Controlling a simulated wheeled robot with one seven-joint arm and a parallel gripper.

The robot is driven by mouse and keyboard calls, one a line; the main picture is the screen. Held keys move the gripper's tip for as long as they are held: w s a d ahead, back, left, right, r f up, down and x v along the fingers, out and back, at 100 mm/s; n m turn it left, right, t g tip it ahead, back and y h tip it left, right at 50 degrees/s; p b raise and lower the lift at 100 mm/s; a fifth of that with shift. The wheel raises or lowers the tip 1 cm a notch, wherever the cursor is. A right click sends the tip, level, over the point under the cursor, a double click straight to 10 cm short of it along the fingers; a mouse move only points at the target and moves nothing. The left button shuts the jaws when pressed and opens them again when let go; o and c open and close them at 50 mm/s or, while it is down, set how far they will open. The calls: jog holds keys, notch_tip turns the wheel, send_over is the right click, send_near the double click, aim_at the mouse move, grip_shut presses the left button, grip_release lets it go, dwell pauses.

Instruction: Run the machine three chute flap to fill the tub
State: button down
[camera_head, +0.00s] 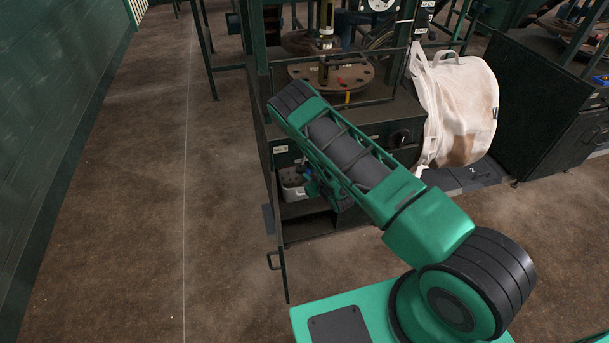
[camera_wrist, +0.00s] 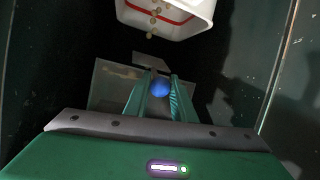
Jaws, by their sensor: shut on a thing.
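My gripper (camera_wrist: 160,98) is shut on a round blue knob (camera_wrist: 160,88), which sits between its two green fingers in the wrist view. A grey-green plate (camera_wrist: 108,80), perhaps the chute flap, shows behind the fingers. A white tub (camera_wrist: 190,22) with a red stripe is at the top of the wrist view, apart from the fingers. Small brown pieces (camera_wrist: 155,14) show in a line at the tub. In the head view the tub (camera_head: 292,187) stands in the open lower bay of the machine (camera_head: 335,135). My arm partly hides the gripper and bay there.
An open cabinet door (camera_head: 283,262) with a handle stands at the bay's left. A large white bag (camera_head: 460,105) hangs at the machine's right. A dark cabinet (camera_head: 545,95) is farther right. The floor (camera_head: 140,200) on the left is clear up to a green wall (camera_head: 60,110).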

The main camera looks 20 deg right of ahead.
jog(key=c, duration=1.5)
grip_release()
jog(key=v, duration=1)
jog(key=shift+s+d, duration=0.1)
jog(key=shift+s, duration=0.3)
